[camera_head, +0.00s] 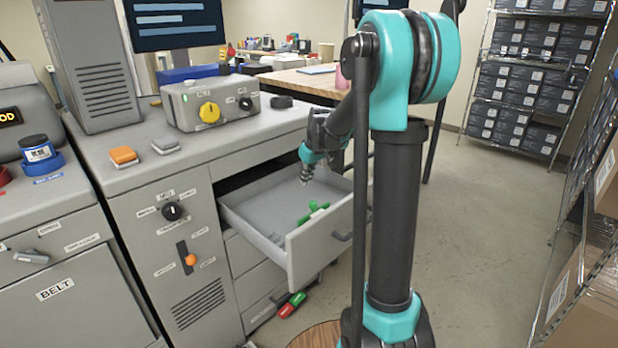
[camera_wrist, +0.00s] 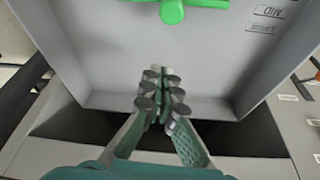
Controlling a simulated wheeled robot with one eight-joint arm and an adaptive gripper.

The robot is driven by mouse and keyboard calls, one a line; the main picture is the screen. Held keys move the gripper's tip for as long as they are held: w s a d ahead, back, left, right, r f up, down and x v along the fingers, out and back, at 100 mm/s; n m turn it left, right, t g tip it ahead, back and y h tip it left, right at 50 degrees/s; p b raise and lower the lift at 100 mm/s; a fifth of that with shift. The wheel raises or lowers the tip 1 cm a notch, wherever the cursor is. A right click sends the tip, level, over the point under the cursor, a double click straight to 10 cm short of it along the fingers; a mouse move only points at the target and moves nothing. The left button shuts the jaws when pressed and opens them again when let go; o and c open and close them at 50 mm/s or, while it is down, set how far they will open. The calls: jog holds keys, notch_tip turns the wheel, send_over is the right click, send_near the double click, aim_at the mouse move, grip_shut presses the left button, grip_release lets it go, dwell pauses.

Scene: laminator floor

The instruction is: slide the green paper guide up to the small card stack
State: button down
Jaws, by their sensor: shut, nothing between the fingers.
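The green paper guide (camera_head: 313,210) lies inside an open grey drawer (camera_head: 262,232), near its front panel. It also shows at the top edge of the wrist view (camera_wrist: 172,11), partly cut off by the frame. A small pale patch shows against the guide in the head view; I cannot tell whether it is the small card stack. My gripper (camera_head: 305,178) is over the drawer. In the wrist view my gripper (camera_wrist: 159,88) has its fingertips together, empty, and apart from the guide.
The drawer walls surround the guide, and printed labels (camera_wrist: 268,12) mark the drawer floor. A grey control box with a yellow knob (camera_head: 209,112) stands on the counter. A red and green item (camera_head: 291,305) lies below the drawer. Shelves of boxes (camera_head: 520,90) stand right.

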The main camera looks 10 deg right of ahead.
aim_at(313, 210)
jog(key=x, duration=0.6)
jog(key=shift+s+d+f, duration=0.15)
jog(key=shift+s+f, duration=0.05)
jog(key=shift+s, duration=0.1)
jog(key=shift+s+d+r, duration=0.1)
jog(key=shift+s+d, duration=0.2)
jog(key=shift+s, duration=0.35)
jog(key=shift+s+d, duration=0.4)
jog(key=shift+s, duration=0.45)
jog(key=shift+s+d, duration=0.1)
